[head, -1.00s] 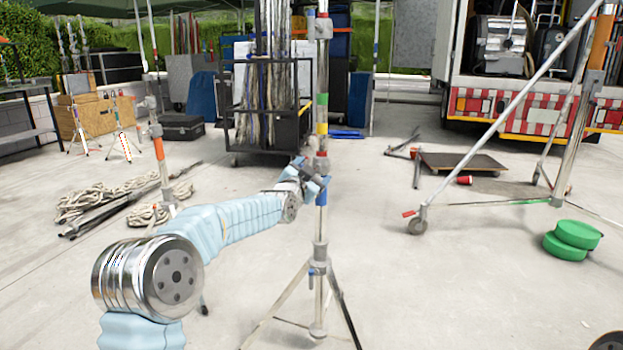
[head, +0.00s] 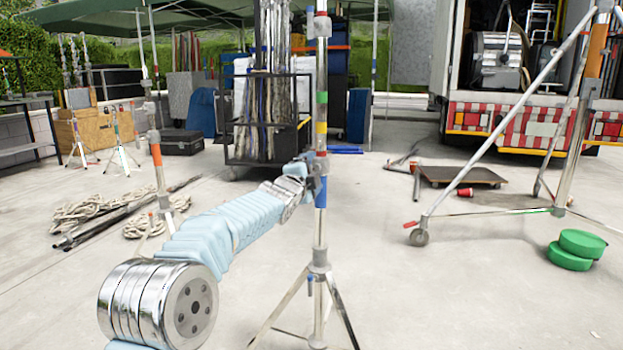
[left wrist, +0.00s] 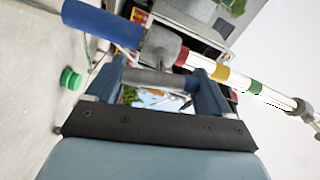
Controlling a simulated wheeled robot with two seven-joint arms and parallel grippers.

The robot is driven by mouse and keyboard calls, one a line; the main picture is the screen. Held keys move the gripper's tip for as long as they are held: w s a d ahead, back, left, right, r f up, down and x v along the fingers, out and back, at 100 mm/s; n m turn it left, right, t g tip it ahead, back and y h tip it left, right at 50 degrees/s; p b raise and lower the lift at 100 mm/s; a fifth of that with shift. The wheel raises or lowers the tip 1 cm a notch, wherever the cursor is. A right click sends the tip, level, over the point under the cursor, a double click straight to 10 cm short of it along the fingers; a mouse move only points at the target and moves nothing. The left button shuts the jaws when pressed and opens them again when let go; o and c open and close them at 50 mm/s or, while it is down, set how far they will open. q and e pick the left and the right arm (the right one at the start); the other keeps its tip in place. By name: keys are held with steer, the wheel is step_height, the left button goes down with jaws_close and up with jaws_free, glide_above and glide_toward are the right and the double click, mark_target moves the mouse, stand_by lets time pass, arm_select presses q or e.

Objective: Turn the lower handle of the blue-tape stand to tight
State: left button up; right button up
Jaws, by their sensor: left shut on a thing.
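The stand (head: 321,225) with the blue tape (head: 320,194) stands upright in the middle of the head view. A grey collar sits just above the blue tape, with red, yellow and green bands higher up. My left gripper (head: 312,172) is at this collar. In the left wrist view the blue tape (left wrist: 98,22) and grey collar (left wrist: 165,48) lie beyond my left gripper (left wrist: 160,85). Its two blue fingers are shut on a grey bar-like handle (left wrist: 155,79) beside the collar. Another collar (head: 318,268) with a small blue lever is lower, at the tripod. My right gripper is out of view.
Another stand with orange tape (head: 156,155) and coiled rope (head: 85,212) are at left. A wheeled frame (head: 480,155), a low dolly (head: 460,175) and green discs (head: 570,250) are at right. A cart (head: 265,125) stands behind. The floor around the tripod is mostly clear.

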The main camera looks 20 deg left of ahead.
arm_select(q)
steer(key=shift+f+m, duration=0.1)
steer(key=shift+m, duration=0.3)
steer(key=o, duration=0.9)
steer(key=shift+s+a+b, duration=0.2)
steer(key=shift+s+b, duration=1)
steer(key=shift+s, duration=1.1)
steer(key=shift+s+a+b, duration=0.25)
steer(key=shift+s+b, duration=0.9)
steer(key=shift+s, duration=1.15)
steer(key=shift+s+a+b, duration=0.2)
steer(key=shift+s+b, duration=1)
steer(key=shift+s, duration=1.1)
